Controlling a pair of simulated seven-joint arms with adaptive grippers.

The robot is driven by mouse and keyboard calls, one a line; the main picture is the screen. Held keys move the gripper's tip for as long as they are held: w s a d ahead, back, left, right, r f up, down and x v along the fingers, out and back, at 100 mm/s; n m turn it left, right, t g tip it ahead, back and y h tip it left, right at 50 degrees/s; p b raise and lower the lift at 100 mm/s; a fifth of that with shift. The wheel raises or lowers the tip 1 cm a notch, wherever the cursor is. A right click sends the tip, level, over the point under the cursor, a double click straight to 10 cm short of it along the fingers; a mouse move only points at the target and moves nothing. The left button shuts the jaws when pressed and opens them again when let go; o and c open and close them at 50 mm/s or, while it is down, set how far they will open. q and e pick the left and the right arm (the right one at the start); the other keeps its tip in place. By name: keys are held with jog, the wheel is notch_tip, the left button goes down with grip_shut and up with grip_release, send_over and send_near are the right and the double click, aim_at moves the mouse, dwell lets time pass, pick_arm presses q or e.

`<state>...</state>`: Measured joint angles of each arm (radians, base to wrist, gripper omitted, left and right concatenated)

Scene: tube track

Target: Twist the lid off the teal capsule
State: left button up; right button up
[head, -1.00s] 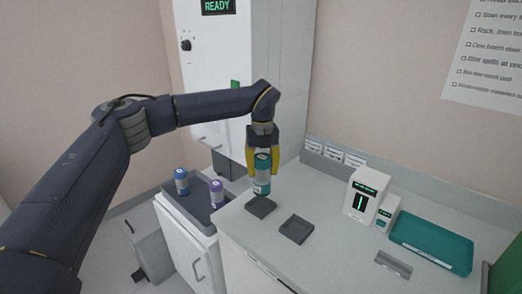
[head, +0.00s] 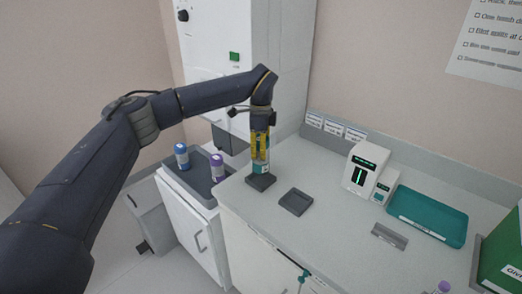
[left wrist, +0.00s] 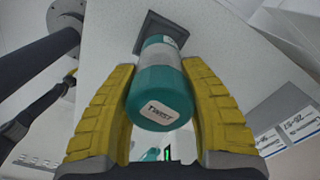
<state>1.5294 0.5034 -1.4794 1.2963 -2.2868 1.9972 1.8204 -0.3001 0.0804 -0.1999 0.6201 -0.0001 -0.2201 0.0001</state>
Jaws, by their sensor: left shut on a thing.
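The teal capsule (head: 260,170) stands upright in a dark square holder (head: 261,182) on the counter. In the left wrist view its teal lid (left wrist: 164,92) carries a label reading "TWIST". A pale band and the dark holder (left wrist: 152,25) show beyond the lid. My left gripper (head: 260,155) comes from above with yellow fingers on either side of the lid, shut on it. Most of the lid is hidden behind the fingers in the head view. I cannot tell whether the lid has turned. My right gripper is not in view.
An empty dark square holder (head: 296,202) sits to the right. Beyond it are a white device (head: 365,165) and a teal tray (head: 428,217). Blue (head: 181,156) and purple (head: 217,167) capsules stand left. A green box (head: 502,250) is at right. The counter's middle is mostly clear.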

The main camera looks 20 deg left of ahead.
pick_arm(q)
jog(key=m, duration=1)
jog(key=shift+m, duration=0.4)
jog(key=m, duration=1)
jog(key=shift+m, duration=0.4)
jog(key=shift+f, duration=1.05)
jog(key=shift+f, duration=1.4)
dwell(0.4)
